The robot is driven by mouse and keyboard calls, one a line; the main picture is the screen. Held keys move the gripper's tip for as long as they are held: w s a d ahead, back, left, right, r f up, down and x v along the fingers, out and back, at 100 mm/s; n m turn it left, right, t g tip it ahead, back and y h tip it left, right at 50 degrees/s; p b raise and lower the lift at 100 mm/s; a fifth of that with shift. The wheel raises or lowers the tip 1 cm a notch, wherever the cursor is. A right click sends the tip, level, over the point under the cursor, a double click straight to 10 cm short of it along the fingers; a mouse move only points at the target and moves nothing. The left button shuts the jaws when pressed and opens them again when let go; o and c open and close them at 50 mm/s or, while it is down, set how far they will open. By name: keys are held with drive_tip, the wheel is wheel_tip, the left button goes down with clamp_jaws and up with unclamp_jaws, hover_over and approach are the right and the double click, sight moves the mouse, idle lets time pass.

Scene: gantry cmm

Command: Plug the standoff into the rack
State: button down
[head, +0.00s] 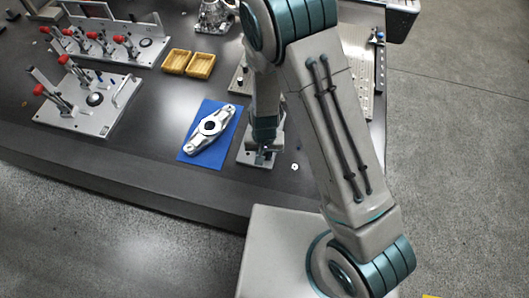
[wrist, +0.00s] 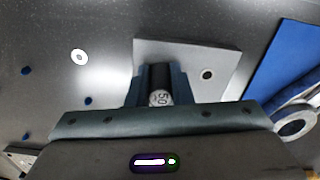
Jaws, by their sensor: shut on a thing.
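The standoff (wrist: 160,85) is a dark cylinder with a pale end marked "50", seen in the wrist view. My gripper (wrist: 158,78) is shut on it, with one dark blue finger on each side. A light grey plate, seemingly the rack (wrist: 207,52), lies beyond the fingers and shows one dark-centred round hole to the right of the standoff. Whether the standoff's far end is in the plate or above it is hidden. In the head view my gripper (head: 265,152) is low over the rack (head: 246,157), and my arm covers much of that spot.
A blue mat (head: 186,155) with a silver part (head: 212,124) lies just left of the rack. A small white ring (head: 295,167) lies to its right. Yellow trays (head: 188,63) and red-knobbed clamp fixtures (head: 90,105) stand farther left. The table's front edge is near.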

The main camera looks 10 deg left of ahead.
drive_tip(key=c, duration=1.2)
unclamp_jaws()
wheel_tip(320, 180, up, 14)
drive_tip(key=shift+f, duration=0.1)
drive_tip(key=d+r+t+y, duration=0.1)
drive_tip(key=d+r, duration=1)
drive_tip(key=r, duration=0.1)
drive_tip(key=s+d+r+t, duration=0.1)
drive_tip(key=s+d+r, duration=0.2)
drive_tip(key=s+d, duration=0.1)
drive_tip(key=s+d+r+m+t+h, duration=0.1)
drive_tip(key=s+d+r, duration=0.3)
drive_tip(key=d, duration=0.3)
drive_tip(key=shift+d+r, duration=0.2)
drive_tip(key=shift+d, duration=0.1)
